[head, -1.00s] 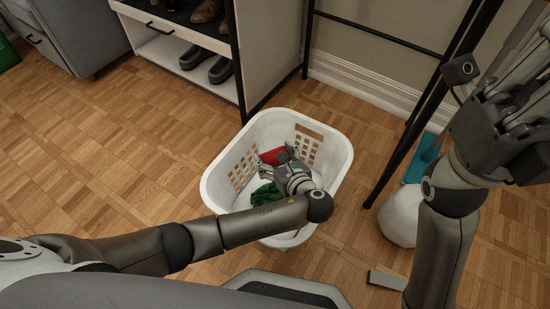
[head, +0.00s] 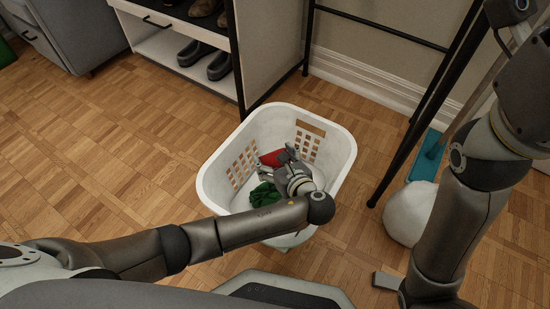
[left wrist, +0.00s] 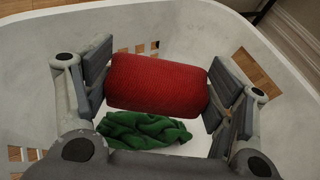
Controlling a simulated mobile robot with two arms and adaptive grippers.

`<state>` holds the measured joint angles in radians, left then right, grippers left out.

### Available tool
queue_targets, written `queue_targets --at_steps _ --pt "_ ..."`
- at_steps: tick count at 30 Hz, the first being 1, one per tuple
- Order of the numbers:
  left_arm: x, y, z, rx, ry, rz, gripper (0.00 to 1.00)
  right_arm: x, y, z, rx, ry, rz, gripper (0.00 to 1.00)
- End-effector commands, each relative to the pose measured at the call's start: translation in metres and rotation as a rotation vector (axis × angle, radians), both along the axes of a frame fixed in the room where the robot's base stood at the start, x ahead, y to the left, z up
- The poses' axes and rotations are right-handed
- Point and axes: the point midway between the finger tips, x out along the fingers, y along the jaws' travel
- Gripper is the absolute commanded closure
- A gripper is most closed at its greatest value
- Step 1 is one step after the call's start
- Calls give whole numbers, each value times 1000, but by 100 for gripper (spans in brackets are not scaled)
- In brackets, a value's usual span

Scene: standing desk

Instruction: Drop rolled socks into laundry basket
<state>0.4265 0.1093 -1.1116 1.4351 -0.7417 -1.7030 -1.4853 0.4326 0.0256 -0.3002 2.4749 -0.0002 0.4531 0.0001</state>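A white laundry basket (head: 210,190) with slotted sides stands on the floor in front of me. My left gripper (head: 279,160) reaches down inside it. In the left wrist view, its two finger pads press on both ends of a red rolled sock (left wrist: 158,82); the gripper (left wrist: 158,90) is shut on it. The red sock (head: 270,157) shows partly in the head view. A green sock bundle (head: 265,196) lies on the basket floor, also seen below the red one in the wrist view (left wrist: 143,129). My right arm is raised at the right; its gripper is out of view.
A shoe rack (head: 185,62) stands behind the basket. A black metal frame leg (head: 420,120), a round white object (head: 408,214) and a teal flat object (head: 426,158) are to the right. The floor left of the basket is clear.

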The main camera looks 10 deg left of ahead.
Motion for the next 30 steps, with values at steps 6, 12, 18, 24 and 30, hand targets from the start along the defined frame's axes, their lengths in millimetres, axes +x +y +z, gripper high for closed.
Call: queue_targets --at_steps 6,12,18,24,30 --pt "0 0 0 1 -1 0 0 0 0 0 0 -1 0 100" --pt "0 0 0 0 0 0 0 0 0 0 0 -1 0 100" --pt "-5 -5 2 -1 0 -2 0 1 0 0 0 3 0 100" --pt "-31 -26 15 -5 0 -3 0 1 0 0 0 2 0 100" --pt "-61 -50 32 -4 0 -2 0 0 0 0 1 1 0 100"
